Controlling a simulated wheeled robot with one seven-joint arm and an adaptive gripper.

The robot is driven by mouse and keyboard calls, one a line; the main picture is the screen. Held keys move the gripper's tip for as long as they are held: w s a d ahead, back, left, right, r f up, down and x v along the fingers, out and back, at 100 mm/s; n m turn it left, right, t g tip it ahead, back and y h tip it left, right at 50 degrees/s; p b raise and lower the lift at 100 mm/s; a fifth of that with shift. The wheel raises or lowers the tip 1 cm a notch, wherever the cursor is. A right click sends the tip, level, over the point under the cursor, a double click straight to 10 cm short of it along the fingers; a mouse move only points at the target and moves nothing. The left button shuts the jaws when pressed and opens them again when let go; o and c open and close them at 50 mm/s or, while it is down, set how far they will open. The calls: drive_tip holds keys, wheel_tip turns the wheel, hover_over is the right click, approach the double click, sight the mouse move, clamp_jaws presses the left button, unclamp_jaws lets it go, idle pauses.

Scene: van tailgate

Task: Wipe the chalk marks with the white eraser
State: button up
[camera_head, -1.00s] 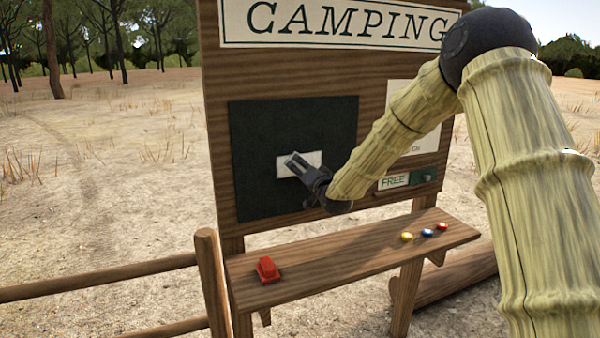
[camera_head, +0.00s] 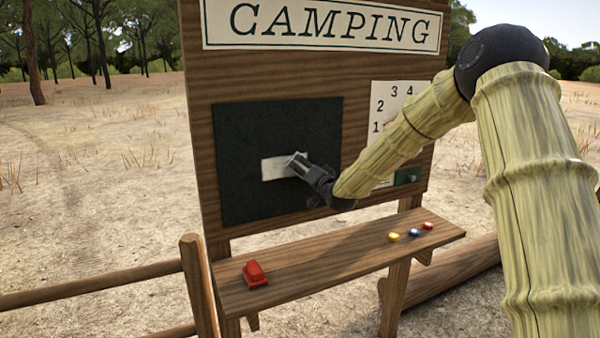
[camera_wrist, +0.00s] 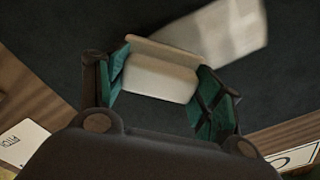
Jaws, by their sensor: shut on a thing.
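A dark chalkboard (camera_head: 240,200) hangs on the wooden sign panel. One pale chalk patch (camera_head: 273,169) shows near its middle, and also in the wrist view (camera_wrist: 225,30). My gripper (camera_head: 297,160) is at the right end of this patch. In the wrist view my gripper (camera_wrist: 160,85) has its green-padded fingers on both sides of the white eraser (camera_wrist: 155,78) and is shut on it. The eraser is just beside the patch; I cannot tell whether it touches the board. In the head view the eraser is hidden or merges with the patch.
A shelf (camera_head: 330,255) below carries a red object (camera_head: 255,273) at left and yellow (camera_head: 394,236), blue (camera_head: 414,233) and red (camera_head: 429,226) pieces at right. A numbered poster (camera_head: 390,100) hangs right of the board, partly behind my arm. A wooden fence (camera_head: 100,285) stands at left.

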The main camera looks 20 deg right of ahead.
drive_tip(key=shift+d+b, duration=0.3)
drive_tip(key=shift+d, duration=1.5)
drive_tip(key=shift+a, duration=0.1)
drive_tip(key=shift+a, duration=0.4)
drive_tip(key=shift+s+a+b, duration=0.15)
drive_tip(key=shift+a+b, duration=1.35)
drive_tip(key=shift+a, duration=3.2)
drive_tip(key=shift+a, duration=0.1)
drive_tip(key=shift+s+a+b, duration=0.1)
drive_tip(key=shift+a+b, duration=0.8)
drive_tip(key=shift+a, duration=2.35)
drive_tip(key=shift+r, duration=0.1)
drive_tip(key=shift+d, duration=0.15)
drive_tip(key=shift+d+b, duration=0.35)
drive_tip(key=shift+d, duration=1.35)
